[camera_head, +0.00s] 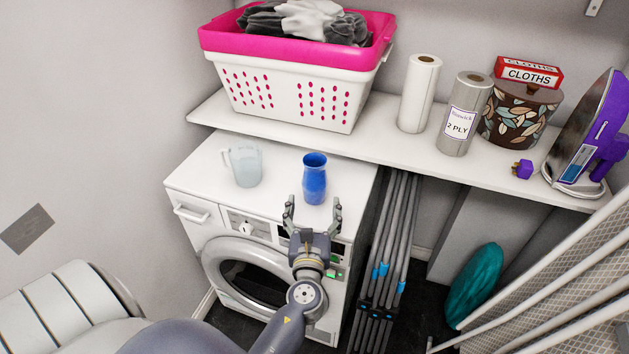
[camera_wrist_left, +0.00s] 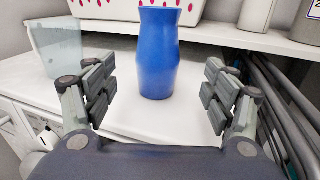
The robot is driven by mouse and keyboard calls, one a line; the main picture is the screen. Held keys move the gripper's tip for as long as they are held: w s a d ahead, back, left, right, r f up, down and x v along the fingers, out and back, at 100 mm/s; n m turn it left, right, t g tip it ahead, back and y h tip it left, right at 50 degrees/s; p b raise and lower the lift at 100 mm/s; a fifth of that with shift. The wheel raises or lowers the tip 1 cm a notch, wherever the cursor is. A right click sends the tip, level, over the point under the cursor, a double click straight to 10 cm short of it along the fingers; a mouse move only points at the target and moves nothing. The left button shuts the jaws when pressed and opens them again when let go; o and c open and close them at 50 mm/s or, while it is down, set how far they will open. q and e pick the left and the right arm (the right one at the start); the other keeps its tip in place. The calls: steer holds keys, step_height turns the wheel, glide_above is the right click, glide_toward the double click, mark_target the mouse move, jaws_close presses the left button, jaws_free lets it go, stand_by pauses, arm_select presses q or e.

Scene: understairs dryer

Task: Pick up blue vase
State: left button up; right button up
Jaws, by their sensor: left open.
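The blue vase (camera_head: 314,180) stands upright on the white top of the dryer, near its front right part. My left gripper (camera_head: 312,210) is in front of the vase, with its two fingers spread and pointing at it. In the left wrist view the vase (camera_wrist_left: 158,55) stands beyond and between the open fingers (camera_wrist_left: 157,98), apart from both. Nothing is between the fingers. My right gripper is not in view.
A clear measuring jug (camera_head: 244,166) stands left of the vase. A shelf (camera_head: 290,132) behind carries a pink and white laundry basket (camera_head: 295,85), paper rolls (camera_head: 419,93) and an iron (camera_head: 590,140). A folded airer (camera_head: 386,245) stands right of the dryer (camera_head: 212,245).

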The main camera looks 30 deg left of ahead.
mark_target(314, 187)
arm_select(q)
steer(key=x, duration=0.5)
steer(key=shift+p, duration=0.35)
steer(key=shift+p+x, duration=0.45)
steer(key=shift+x, duration=2.3)
steer(key=shift+s+a, duration=0.1)
steer(key=shift+s, duration=0.1)
steer(key=shift+c, duration=0.8)
steer(key=c, duration=1.3)
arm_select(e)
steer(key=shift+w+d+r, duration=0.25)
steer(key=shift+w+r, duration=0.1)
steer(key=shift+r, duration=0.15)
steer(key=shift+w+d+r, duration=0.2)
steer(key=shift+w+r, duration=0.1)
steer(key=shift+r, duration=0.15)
